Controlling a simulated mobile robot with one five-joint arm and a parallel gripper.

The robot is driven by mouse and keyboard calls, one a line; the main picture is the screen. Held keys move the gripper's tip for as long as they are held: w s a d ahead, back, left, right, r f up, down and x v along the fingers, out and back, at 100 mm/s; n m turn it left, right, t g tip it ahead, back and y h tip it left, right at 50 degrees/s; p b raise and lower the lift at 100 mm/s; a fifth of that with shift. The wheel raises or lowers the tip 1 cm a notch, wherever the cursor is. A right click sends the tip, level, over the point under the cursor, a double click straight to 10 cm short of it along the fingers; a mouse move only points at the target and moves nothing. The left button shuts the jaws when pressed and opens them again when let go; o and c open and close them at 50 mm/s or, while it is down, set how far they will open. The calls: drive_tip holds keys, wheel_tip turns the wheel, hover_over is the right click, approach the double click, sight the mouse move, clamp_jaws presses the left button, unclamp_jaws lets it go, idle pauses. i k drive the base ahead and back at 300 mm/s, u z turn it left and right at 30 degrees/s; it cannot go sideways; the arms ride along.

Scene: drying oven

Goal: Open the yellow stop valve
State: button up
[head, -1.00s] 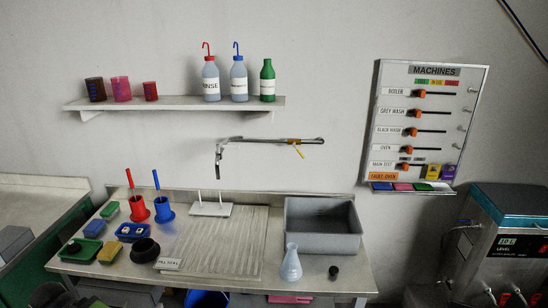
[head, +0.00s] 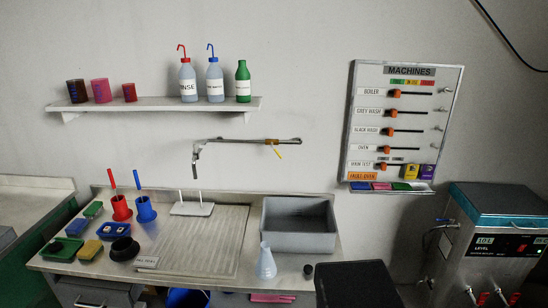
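The yellow stop valve sits on the thin metal pipe (head: 235,140) that runs along the wall above the bench. Its small yellow lever (head: 277,152) hangs from the brass-coloured valve body (head: 271,142), slanting down to the right, at an angle to the pipe. The pipe's left end bends down into a spout (head: 196,153). Nothing touches the lever. My gripper does not show in the head view, so I cannot see its fingers.
Below the valve, the bench holds a ribbed drainer (head: 200,240), a grey basin (head: 300,242) and a white flask (head: 266,262). A bottle shelf (head: 150,104) hangs above left. The MACHINES board (head: 405,125) is right of the valve. A steel still (head: 500,250) stands far right.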

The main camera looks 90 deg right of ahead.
sight(276, 151)
drive_tip(key=u, duration=0.1)
drive_tip(key=k, duration=1.6)
drive_tip(key=z, duration=0.6)
drive_tip(key=i, duration=0.5)
